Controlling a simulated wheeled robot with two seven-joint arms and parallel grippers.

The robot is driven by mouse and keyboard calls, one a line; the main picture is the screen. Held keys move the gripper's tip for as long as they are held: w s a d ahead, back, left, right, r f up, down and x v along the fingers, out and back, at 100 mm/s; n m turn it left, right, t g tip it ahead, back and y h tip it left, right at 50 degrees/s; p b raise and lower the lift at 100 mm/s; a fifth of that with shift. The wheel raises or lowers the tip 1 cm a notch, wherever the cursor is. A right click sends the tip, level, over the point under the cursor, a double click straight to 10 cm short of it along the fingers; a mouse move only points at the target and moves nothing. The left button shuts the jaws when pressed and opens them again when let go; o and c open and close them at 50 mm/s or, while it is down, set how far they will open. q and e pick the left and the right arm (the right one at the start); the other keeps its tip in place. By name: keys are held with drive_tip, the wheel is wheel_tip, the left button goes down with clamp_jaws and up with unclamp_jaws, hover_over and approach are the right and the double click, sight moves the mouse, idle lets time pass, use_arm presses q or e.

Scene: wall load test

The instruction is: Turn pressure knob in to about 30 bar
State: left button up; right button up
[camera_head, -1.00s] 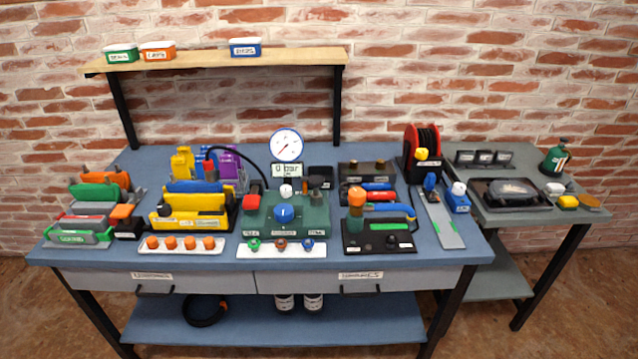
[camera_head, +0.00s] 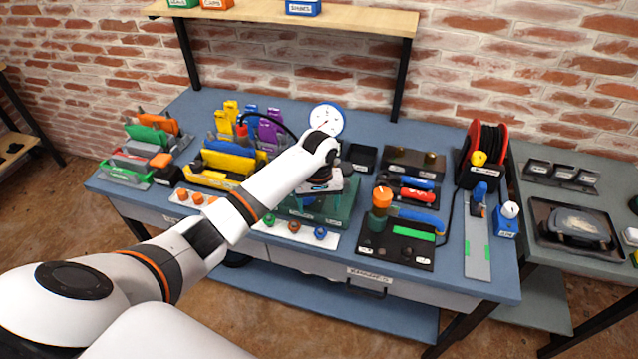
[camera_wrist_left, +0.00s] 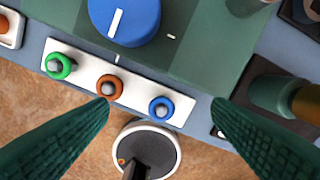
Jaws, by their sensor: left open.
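The pressure knob (camera_wrist_left: 125,20) is a blue disc with a white pointer line, at the top of the left wrist view, on a green block (camera_wrist_left: 198,40). A short white mark sits on the block right of it. My left gripper (camera_wrist_left: 160,105) is open and empty; its fingertips are apart from the knob, on the near side of it in that view. In the head view my left arm reaches over the green block (camera_head: 343,212) and hides the knob and the fingertips. The white round gauge (camera_head: 326,119) stands behind; its needle is too small to read. My right gripper is not in view.
A white strip (camera_wrist_left: 135,92) with green, orange and blue ring fittings lies before the block. A black panel (camera_head: 394,240) with an orange-topped green post (camera_head: 379,211) stands to the right. A yellow case (camera_head: 218,168) stands left. A black hose arches behind my arm.

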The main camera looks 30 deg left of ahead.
use_arm(q)
drive_tip(key=w+a+r+n, duration=0.4)
drive_tip(key=w+a+r, duration=0.1)
drive_tip(key=a+r, duration=0.25)
drive_tip(key=f, duration=0.3)
drive_tip(key=f+p, duration=0.1)
drive_tip(key=f, duration=0.5)
drive_tip(key=shift+s+d+f, duration=0.1)
drive_tip(key=shift+d+f, duration=0.05)
drive_tip(key=shift+d, duration=0.1)
drive_tip(key=shift+f, duration=0.65)
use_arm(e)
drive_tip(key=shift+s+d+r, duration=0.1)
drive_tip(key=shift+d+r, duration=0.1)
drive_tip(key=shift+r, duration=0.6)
use_arm(q)
drive_tip(key=shift+c, duration=0.5)
drive_tip(key=c, duration=0.9)
